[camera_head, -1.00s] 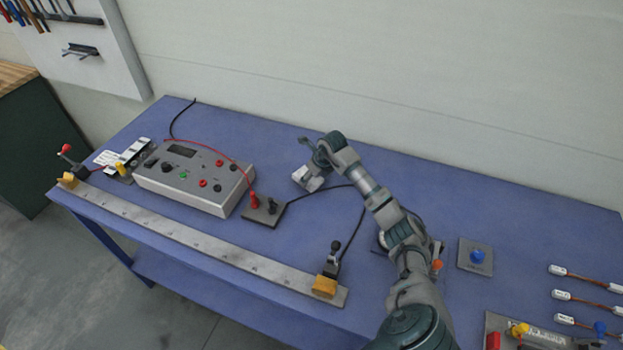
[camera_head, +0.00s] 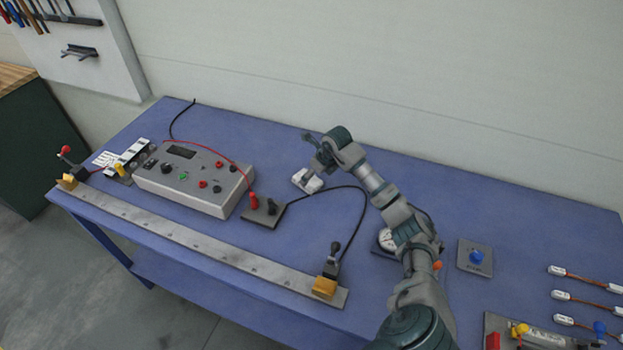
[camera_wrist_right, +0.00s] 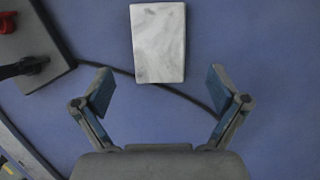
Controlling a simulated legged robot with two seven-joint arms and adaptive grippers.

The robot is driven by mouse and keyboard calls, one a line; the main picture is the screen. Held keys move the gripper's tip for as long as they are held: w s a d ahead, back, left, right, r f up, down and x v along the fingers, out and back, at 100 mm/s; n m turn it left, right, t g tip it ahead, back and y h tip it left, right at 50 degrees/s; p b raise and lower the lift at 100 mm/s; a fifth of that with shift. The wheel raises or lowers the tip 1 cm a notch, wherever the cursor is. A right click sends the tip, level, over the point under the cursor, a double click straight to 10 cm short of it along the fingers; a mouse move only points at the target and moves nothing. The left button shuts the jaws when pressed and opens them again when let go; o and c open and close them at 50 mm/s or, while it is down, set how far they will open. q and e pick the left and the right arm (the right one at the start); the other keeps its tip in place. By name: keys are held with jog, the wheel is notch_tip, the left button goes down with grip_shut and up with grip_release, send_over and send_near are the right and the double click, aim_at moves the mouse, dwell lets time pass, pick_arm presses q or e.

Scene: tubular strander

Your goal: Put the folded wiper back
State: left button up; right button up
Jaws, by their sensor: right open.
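The folded wiper (camera_head: 308,182) is a small whitish pad lying on the blue bench, to the right of the grey meter box. In the right wrist view the wiper (camera_wrist_right: 158,43) is a pale, smudged rectangle flat on the bench, beyond the fingertips. My right gripper (camera_wrist_right: 160,88) is open and empty, with its two fingers spread wide. In the head view my right gripper (camera_head: 318,152) is just behind and above the wiper, apart from it. My left gripper is out of view.
The meter box (camera_head: 195,179) and a small terminal block (camera_head: 264,211) stand left of the wiper. A black cable passes close by the wiper. A long metal bar (camera_head: 200,246) runs along the front edge. A round dial (camera_head: 387,240) is partly hidden by my right arm.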

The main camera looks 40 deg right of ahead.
jog(key=v, duration=0.8)
